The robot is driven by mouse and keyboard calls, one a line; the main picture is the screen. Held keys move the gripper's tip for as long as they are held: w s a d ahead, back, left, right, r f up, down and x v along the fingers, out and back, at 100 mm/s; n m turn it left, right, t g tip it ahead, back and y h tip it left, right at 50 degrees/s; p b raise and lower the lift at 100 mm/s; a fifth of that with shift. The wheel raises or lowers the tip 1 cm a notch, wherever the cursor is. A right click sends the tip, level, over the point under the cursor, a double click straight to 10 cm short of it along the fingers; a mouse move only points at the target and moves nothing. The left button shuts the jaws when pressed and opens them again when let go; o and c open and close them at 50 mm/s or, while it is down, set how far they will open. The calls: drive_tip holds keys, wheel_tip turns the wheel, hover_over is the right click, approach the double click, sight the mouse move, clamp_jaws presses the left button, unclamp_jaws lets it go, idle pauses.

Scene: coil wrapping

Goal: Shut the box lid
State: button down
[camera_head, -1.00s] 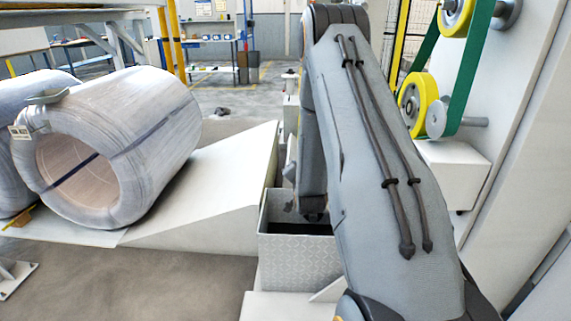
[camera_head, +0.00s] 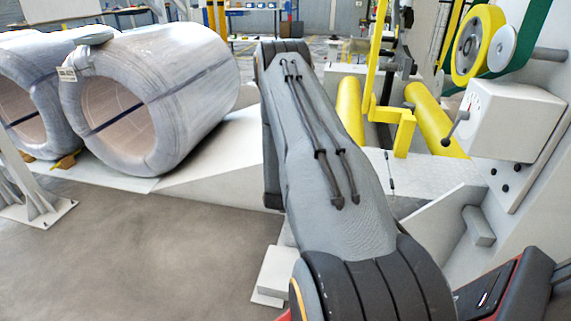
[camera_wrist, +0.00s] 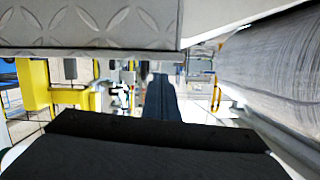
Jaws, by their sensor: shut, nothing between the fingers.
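My gripper (camera_wrist: 162,78) shows in the wrist view, its dark fingers shut together and empty, reaching up from the broad dark palm at the bottom. In the head view my arm hides the box and the gripper, so the lid's position does not show.
Wrapped coils (camera_head: 165,85) lie on the left beside a white ramp (camera_head: 215,165). Yellow rollers (camera_head: 435,125) and a wrapping machine with a white control box (camera_head: 508,122) stand on the right. Bare floor (camera_head: 120,260) is clear at front left.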

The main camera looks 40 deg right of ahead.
drive_tip(key=shift+w+f+b, duration=0.1)
drive_tip(key=shift+f+b, duration=0.2)
drive_tip(key=shift+f, duration=0.65)
drive_tip(key=shift+a+f, duration=0.15)
drive_tip(key=shift+f, duration=0.3)
drive_tip(key=shift+s+f, duration=0.1)
drive_tip(key=shift+s, duration=0.1)
drive_tip(key=r+p, duration=0.1)
drive_tip(key=r, duration=0.1)
drive_tip(key=r+p, duration=0.2)
drive_tip(key=r, duration=0.1)
drive_tip(key=shift+s+a+r, duration=0.15)
drive_tip(key=shift+a+r, duration=0.15)
drive_tip(key=shift+a, duration=0.1)
drive_tip(key=v, duration=0.8)
drive_tip(key=shift+s+a+p, duration=0.15)
drive_tip(key=shift+a+p, duration=0.2)
drive_tip(key=shift+p, duration=0.1)
drive_tip(key=shift+r, duration=0.2)
